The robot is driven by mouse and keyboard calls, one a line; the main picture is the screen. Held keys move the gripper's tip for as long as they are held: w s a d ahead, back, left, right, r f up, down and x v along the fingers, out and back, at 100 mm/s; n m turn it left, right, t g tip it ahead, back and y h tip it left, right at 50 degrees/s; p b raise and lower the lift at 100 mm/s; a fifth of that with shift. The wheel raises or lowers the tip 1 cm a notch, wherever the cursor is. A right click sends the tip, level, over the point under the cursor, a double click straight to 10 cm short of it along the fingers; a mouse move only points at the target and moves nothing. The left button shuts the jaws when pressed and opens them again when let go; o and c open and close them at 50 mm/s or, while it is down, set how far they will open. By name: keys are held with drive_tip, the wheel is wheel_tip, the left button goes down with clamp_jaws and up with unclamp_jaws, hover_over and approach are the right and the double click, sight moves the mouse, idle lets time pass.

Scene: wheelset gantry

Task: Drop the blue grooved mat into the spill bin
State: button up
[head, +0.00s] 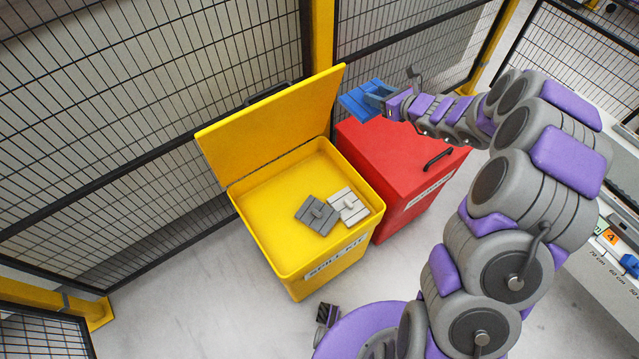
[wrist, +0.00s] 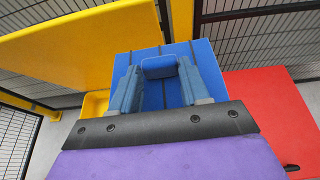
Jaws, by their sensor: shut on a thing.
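The blue grooved mat (head: 360,99) is held by my gripper (head: 380,91), above the red box and just right of the yellow bin's raised lid. In the wrist view the mat (wrist: 200,62) fills the middle, with dark grooves across it. My gripper (wrist: 160,88) is shut on a raised blue grip on the mat. The yellow spill bin (head: 250,215), labelled SPILL KIT, stands open at the lower left of the mat. A dark grey grooved mat (head: 316,215) and a light grey one (head: 349,206) lie inside it.
The bin's yellow lid (head: 275,125) stands raised at the back; it shows in the wrist view (wrist: 80,45). A closed red box (head: 385,160) with a black handle is right of the bin. Mesh fencing (head: 150,90) runs behind. Grey floor is clear in front.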

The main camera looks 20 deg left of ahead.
drive_tip(key=s+a+f+n+g+y+b, duration=0.1)
drive_tip(key=s+a+f+n+g, duration=0.2)
drive_tip(key=f, duration=0.7)
drive_tip(key=s+a+f+n+g+y+b, duration=0.1)
drive_tip(key=s+a+f+n+g, duration=0.2)
drive_tip(key=s+a+f, duration=0.3)
drive_tip(key=s+a+f+n+g+y+b, duration=0.1)
drive_tip(key=s+f, duration=0.6)
drive_tip(key=f, duration=0.8)
drive_tip(key=a+n+g, duration=0.1)
drive_tip(key=a+g, duration=0.1)
drive_tip(key=a, duration=0.1)
drive_tip(key=shift+s+a+f+n+g, duration=0.2)
drive_tip(key=shift+s+f+n+g, duration=0.1)
drive_tip(key=shift+n, duration=0.1)
drive_tip(key=o, duration=0.9)
drive_tip(key=shift+d+r, duration=0.1)
drive_tip(key=shift+d, duration=0.15)
drive_tip(key=shift+o, duration=1)
drive_tip(key=shift+a, duration=0.1)
drive_tip(key=p+v, duration=0.3)
drive_tip(key=v, duration=1.4)
drive_tip(key=shift+d, duration=0.25)
